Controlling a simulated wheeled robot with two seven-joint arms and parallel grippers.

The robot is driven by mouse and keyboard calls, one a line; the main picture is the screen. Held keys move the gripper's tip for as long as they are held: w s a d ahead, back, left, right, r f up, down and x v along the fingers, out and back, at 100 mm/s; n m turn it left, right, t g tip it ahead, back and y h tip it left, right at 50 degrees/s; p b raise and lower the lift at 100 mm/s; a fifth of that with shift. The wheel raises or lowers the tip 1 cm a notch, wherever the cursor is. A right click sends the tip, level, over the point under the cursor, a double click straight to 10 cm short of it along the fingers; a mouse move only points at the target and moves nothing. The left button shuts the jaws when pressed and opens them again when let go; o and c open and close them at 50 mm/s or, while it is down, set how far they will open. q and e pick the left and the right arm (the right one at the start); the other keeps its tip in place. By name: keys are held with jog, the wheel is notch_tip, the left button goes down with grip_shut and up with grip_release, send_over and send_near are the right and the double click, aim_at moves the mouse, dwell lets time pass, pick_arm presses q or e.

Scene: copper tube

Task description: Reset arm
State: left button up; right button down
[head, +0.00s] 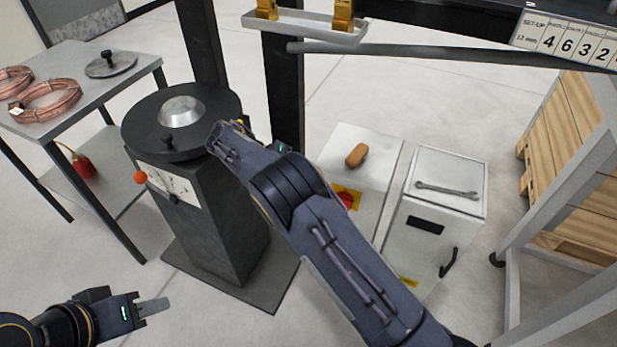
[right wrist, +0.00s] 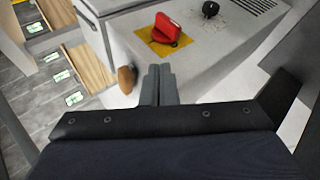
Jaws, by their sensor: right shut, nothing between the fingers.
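My left gripper (head: 152,307) is low at the left in the head view, over bare floor and apart from everything. Its grey fingers show as one piece, so I cannot tell if they are open. My right arm reaches from the lower right up to the dark pedestal (head: 225,215) and covers part of it. In the right wrist view my right gripper (right wrist: 158,85) is shut and empty. Beyond its fingertips are a grey cabinet (right wrist: 215,60) with a red switch (right wrist: 167,28) on a yellow plate, and a brown object (right wrist: 126,79).
Copper coils (head: 48,101) and a round lid (head: 110,66) are on the side table (head: 95,100) at the left. White cabinets (head: 440,180) stand right of my right arm, one with a wrench (head: 447,190) on top. Open floor lies at the front left.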

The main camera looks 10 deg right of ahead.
jog(key=shift+a+r, duration=0.1)
jog(key=shift+a, duration=0.05)
dwell(0.3)
jog(key=s+d+r+y, duration=1.05)
jog(key=s+d, duration=0.35)
jog(key=d, duration=0.2)
jog(key=s+a+t+y, duration=0.2)
jog(key=s+t, duration=0.1)
jog(key=s, duration=0.7)
jog(key=s+a+t+y, duration=0.15)
jog(key=s+t, duration=0.25)
jog(key=s, duration=0.7)
notch_tip(320, 180, up, 18)
jog(key=p, duration=1.6)
jog(key=shift+w+d+n+g+p, duration=0.15)
jog(key=shift+w+n+g+p, duration=0.15)
jog(key=shift+n+p, duration=0.1)
